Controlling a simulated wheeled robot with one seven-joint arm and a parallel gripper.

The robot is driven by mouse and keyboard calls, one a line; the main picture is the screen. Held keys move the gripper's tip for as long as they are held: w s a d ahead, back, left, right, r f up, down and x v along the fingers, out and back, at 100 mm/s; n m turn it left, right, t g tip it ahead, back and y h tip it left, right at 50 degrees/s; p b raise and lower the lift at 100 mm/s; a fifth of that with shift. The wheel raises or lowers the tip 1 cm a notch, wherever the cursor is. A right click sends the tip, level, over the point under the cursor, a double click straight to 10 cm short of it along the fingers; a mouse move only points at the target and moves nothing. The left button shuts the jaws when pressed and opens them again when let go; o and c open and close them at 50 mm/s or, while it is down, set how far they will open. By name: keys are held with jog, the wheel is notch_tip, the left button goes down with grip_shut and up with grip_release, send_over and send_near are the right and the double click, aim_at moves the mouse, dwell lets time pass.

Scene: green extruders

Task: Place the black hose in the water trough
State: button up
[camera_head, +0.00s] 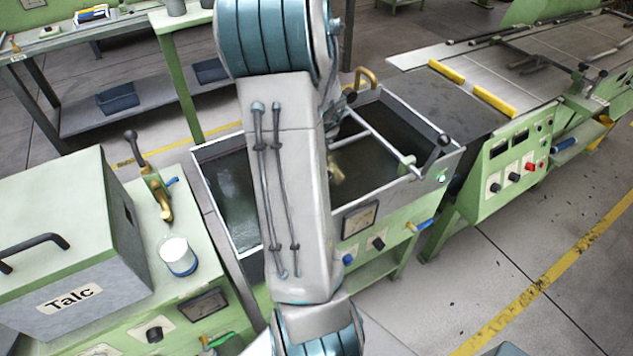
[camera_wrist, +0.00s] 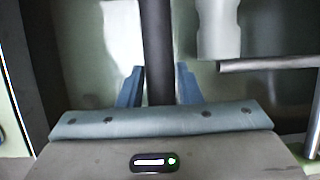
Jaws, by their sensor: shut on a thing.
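The water trough (camera_head: 405,208) stands at the middle of the head view, a green-fronted open tank with dark water and thin pale rims. My arm crosses in front of it and hides its middle. My gripper (camera_wrist: 158,88) shows in the wrist view, its two blue fingers on either side of the black hose (camera_wrist: 156,45). It is shut on the hose, which runs straight up the picture between the fingers. My gripper and the hose are hidden behind my arm in the head view, so their height over the trough cannot be told.
A pale bar (camera_head: 375,140) with a green fitting crosses the trough's right part, and a brass tap (camera_head: 360,78) stands at its back. The talc box (camera_head: 75,240) and a white cup (camera_head: 177,255) are on the left bench. A control panel (camera_head: 512,160) stands right.

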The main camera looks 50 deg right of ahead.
notch_tip(320, 180, down, 19)
jog(key=b, duration=0.7)
jog(key=shift+w+r+b, duration=0.15)
jog(key=shift+r+b, duration=0.05)
jog(key=shift+b, duration=0.1)
jog(key=shift+r, duration=0.1)
jog(key=o, duration=1)
jog(key=shift+o, duration=0.2)
